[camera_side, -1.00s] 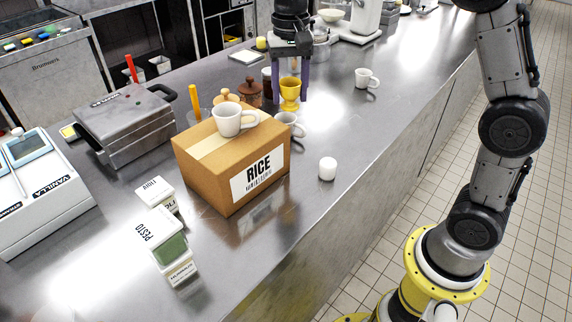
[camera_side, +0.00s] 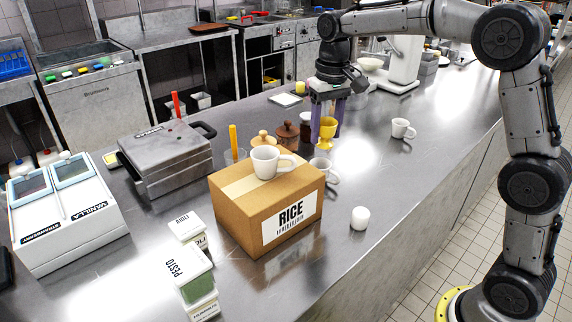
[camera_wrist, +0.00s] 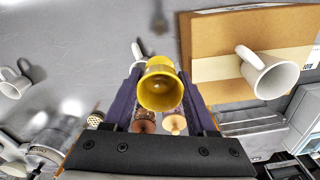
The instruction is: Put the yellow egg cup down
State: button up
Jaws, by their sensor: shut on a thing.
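The yellow egg cup (camera_side: 327,129) is upright between the purple fingers of my gripper (camera_side: 327,118), just behind the rice box. My gripper is shut on it. In the wrist view the cup (camera_wrist: 160,90) shows between the two fingers, its bowl toward the camera. In the side view its foot is low over the steel counter (camera_side: 400,165); I cannot tell whether it touches.
A cardboard rice box (camera_side: 250,212) stands nearby, with a white mug (camera_side: 266,162) on top. Another white mug (camera_side: 322,172) stands beside the box. Brown lidded jars (camera_side: 287,133) are left of the cup. A mug (camera_side: 402,129) stands to the right, with clear counter between.

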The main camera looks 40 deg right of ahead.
aim_at(331, 133)
jog(key=shift+m, duration=0.7)
jog(key=w+d+f, duration=0.1)
jog(key=w+f, duration=0.3)
jog(key=w+d+f, duration=0.2)
jog(key=w+f, duration=0.2)
jog(key=w, duration=0.1)
jog(key=w+d+f, duration=0.2)
jog(key=w+f, duration=0.2)
jog(key=w, duration=0.1)
jog(key=shift+f, duration=1.75)
jog(key=o, duration=1.4)
jog(key=shift+f, duration=0.15)
jog(key=shift+c, duration=0.2)
